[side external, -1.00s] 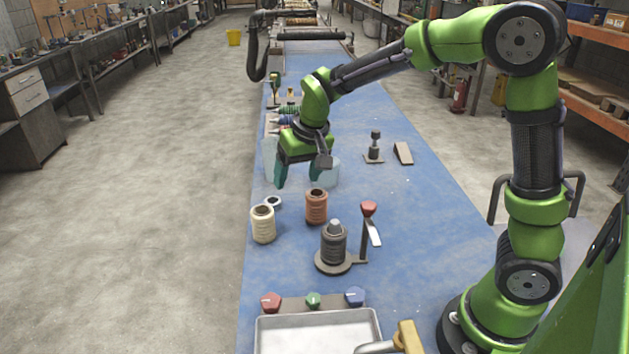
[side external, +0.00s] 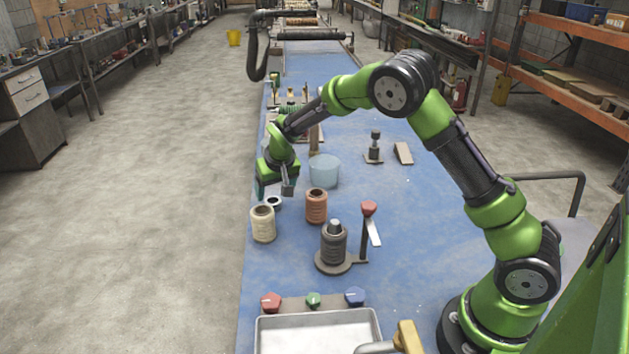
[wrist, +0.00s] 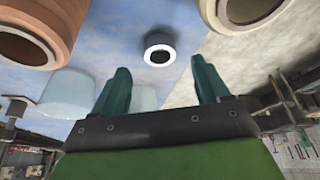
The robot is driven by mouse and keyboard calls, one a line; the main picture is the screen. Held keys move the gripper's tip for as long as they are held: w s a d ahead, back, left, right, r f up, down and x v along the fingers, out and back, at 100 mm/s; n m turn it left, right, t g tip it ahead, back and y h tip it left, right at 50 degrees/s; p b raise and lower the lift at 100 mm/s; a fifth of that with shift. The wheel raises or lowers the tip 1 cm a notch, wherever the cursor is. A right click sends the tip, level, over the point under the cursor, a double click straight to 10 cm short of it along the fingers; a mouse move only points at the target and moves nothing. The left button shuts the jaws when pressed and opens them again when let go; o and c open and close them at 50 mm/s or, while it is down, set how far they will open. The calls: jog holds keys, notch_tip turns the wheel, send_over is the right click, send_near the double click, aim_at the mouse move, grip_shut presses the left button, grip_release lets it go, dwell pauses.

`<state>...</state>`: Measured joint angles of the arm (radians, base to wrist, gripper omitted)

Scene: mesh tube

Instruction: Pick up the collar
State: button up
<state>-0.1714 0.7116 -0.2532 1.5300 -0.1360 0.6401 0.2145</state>
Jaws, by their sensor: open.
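The collar (side external: 274,202) is a small ring with a white rim and dark centre, lying on the blue table near its left edge. In the wrist view the collar (wrist: 159,52) shows at the top middle, ahead of the fingers and between their lines. My gripper (side external: 274,189) is open and empty, with its fingers close above and just behind the collar in the side view. In the wrist view my gripper (wrist: 162,85) shows two green fingers spread apart, not touching the collar. The gripper partly hides the collar's far side in the side view.
A cream spool (side external: 263,224) stands just in front of the collar, and an orange spool (side external: 316,206) stands to its right. A translucent blue tub (side external: 324,171) is behind. A dark spool on a round stand (side external: 333,246) is further forward. The table's left edge is close.

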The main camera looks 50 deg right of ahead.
aim_at(273, 197)
jog(key=shift+w+x, duration=0.15)
jog(key=shift+x, duration=1.25)
jog(key=shift+w+x, duration=0.1)
jog(key=shift+x, duration=1.25)
jog(key=shift+d+r, duration=0.1)
jog(key=shift+c, duration=0.2)
jog(key=c, duration=1.2)
